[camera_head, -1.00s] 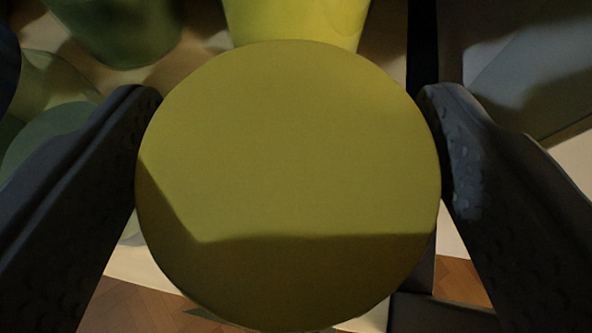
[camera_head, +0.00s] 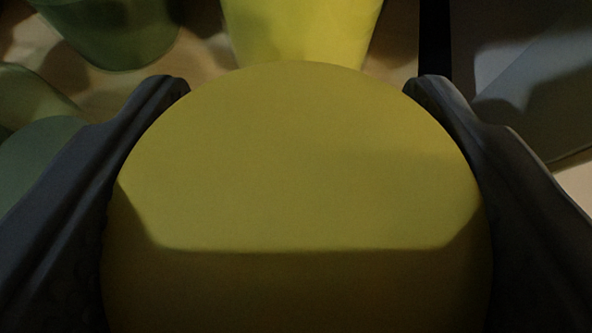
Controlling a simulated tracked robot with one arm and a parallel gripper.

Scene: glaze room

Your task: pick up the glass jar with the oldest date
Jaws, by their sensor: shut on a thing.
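A round, plain yellow top (camera_head: 300,170) of a jar-like thing fills the middle of the view, close to the camera. My gripper (camera_head: 297,95) is shut on it, one dark finger against its left side and one against its right. Its lower part is in shadow and cut off by the bottom edge. No date or label shows, and its sides are hidden, so I cannot tell whether it is glass.
Behind it stands a bright yellow vessel (camera_head: 300,30). A dark green vessel (camera_head: 115,30) is at the upper left, and paler green round things (camera_head: 40,150) are at the left edge. A grey surface (camera_head: 540,110) lies at the right, past a dark vertical strip (camera_head: 434,40).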

